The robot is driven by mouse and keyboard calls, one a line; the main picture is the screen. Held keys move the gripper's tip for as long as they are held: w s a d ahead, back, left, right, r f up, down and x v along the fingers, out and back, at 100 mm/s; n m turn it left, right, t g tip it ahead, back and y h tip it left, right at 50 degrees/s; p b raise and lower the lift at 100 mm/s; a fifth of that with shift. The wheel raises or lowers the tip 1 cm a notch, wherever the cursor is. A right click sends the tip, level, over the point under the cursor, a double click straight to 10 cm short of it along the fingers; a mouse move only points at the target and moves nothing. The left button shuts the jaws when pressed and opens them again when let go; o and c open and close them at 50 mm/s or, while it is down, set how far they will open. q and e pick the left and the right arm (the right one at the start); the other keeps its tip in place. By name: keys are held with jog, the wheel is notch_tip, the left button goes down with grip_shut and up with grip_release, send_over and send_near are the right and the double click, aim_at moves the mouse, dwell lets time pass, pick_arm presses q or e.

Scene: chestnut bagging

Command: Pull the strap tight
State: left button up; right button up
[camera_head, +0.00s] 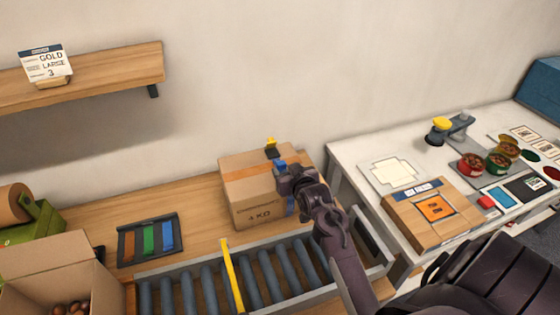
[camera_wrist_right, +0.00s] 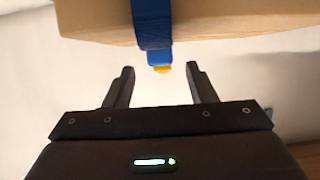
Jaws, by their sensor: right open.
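A closed cardboard box (camera_head: 245,205) stands on the wooden bench behind the rollers. A blue strap (camera_head: 290,206) shows on its right part, partly hidden by my right arm. A black piece with a yellow top (camera_head: 271,148) sits at the box's back upper edge. My right gripper (camera_head: 288,176) is over the box's right side. In the right wrist view the gripper (camera_wrist_right: 159,72) is open and empty. The blue strap (camera_wrist_right: 152,25) runs over the box (camera_wrist_right: 230,20) there, and its yellow-tipped end (camera_wrist_right: 162,69) lies between the fingertips in the picture; no contact shows. My left gripper is out of view.
A roller conveyor (camera_head: 205,290) with a yellow bar (camera_head: 232,275) lies in front. A tray of coloured strips (camera_head: 147,240) and an open carton of chestnuts (camera_head: 60,280) are left. A white table (camera_head: 350,150) with another box (camera_head: 430,213) and bowls stands right. A shelf (camera_head: 110,68) hangs above left.

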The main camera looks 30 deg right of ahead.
aim_at(283, 166)
jog(key=x, duration=0.4)
jog(key=shift+p, duration=0.35)
jog(key=shift+x, duration=0.8)
jog(key=c, duration=0.4)
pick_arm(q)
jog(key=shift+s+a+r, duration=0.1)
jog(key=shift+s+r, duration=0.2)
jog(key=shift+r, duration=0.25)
pick_arm(e)
grip_shut()
